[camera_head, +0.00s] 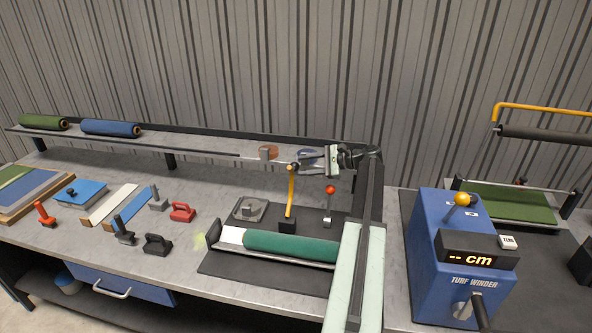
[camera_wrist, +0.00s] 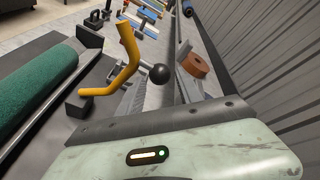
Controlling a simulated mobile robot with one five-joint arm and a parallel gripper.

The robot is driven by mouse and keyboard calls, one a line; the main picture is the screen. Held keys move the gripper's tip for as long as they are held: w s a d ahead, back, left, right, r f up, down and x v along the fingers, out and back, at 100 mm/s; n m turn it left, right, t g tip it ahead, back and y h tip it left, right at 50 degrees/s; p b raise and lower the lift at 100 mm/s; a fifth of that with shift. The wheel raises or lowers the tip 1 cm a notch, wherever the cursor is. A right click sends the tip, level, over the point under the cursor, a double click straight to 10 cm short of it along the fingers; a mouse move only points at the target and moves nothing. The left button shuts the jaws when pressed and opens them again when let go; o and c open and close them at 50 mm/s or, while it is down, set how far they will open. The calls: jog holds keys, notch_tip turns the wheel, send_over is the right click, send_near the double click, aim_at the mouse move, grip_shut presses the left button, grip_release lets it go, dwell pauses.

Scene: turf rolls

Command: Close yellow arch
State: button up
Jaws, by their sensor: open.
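A yellow bent bar (camera_head: 291,190) stands up from a dark block beside the green roll in the head view. It has a dark knob at its top. In the wrist view the yellow bar (camera_wrist: 127,60) rises from its block, with a black ball knob (camera_wrist: 158,74) to its right. My gripper (camera_head: 307,157) is open and empty, just right of and slightly above the bar's top; I cannot tell the exact gap. A larger orange-yellow arch (camera_head: 545,107) stands at the far right over a dark roller, far from my gripper.
The green roll (camera_head: 291,247) lies in a tray in front of the bar. A red-knobbed lever (camera_head: 329,204) stands close on the right. A brown ring (camera_head: 268,152) lies behind, left of my gripper. The blue turf winder (camera_head: 450,262) stands at the right.

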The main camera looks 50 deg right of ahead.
aim_at(295, 167)
jog(key=b+x, duration=0.1)
jog(key=x, duration=0.3)
jog(key=shift+w+a, duration=0.1)
jog(key=shift+w, duration=0.15)
grip_shut()
dwell(1.1)
